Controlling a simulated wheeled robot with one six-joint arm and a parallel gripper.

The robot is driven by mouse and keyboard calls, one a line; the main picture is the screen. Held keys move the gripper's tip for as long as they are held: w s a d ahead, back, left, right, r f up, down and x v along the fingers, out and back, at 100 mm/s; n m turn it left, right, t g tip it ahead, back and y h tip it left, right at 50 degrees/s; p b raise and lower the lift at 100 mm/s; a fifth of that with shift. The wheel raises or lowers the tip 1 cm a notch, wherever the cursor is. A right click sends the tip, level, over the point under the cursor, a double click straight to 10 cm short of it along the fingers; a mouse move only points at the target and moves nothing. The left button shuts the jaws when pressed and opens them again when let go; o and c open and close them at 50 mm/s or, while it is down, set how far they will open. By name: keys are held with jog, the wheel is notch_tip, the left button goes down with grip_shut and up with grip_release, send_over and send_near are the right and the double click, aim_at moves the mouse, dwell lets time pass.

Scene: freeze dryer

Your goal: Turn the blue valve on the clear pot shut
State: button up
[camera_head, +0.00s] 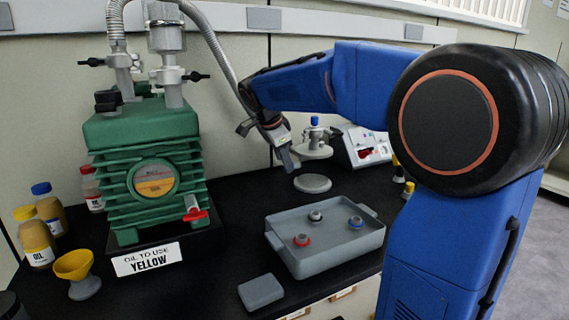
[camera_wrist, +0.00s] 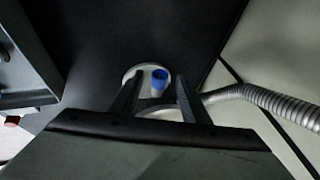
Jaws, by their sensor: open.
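The blue valve (camera_head: 314,121) stands upright on a pale round lid of what looks like the clear pot (camera_head: 312,152), at the back of the black bench. In the wrist view the blue valve (camera_wrist: 160,80) shows between and beyond my fingertips, over the pale pot top (camera_wrist: 133,75). My gripper (camera_head: 290,163) is open, pointing down just left of the pot in the head view. It is empty; no contact with the valve is visible. The fingers (camera_wrist: 156,84) hide part of the pot top in the wrist view.
A green pump (camera_head: 145,155) with a ribbed metal hose (camera_head: 222,45) stands at left. A white device (camera_head: 362,146) stands close to the pot's right. A grey disc (camera_head: 312,183) and a grey tray (camera_head: 335,255) with several small stoppers lie in front. Oil bottles (camera_head: 35,237) stand far left.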

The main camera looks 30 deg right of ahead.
jog(key=shift+x, duration=0.9)
grip_shut()
jog(key=c, duration=1.1)
grip_release()
jog(key=shift+o, duration=0.2)
jog(key=shift+w+g, duration=0.15)
jog(key=shift+g, duration=0.15)
jog(key=shift+w+n+g, duration=0.25)
jog(key=shift+n+g, duration=0.05)
jog(key=shift+g, duration=0.95)
jog(key=shift+w+n+g, duration=0.25)
jog(key=shift+n+g, duration=0.05)
jog(key=shift+g, duration=0.95)
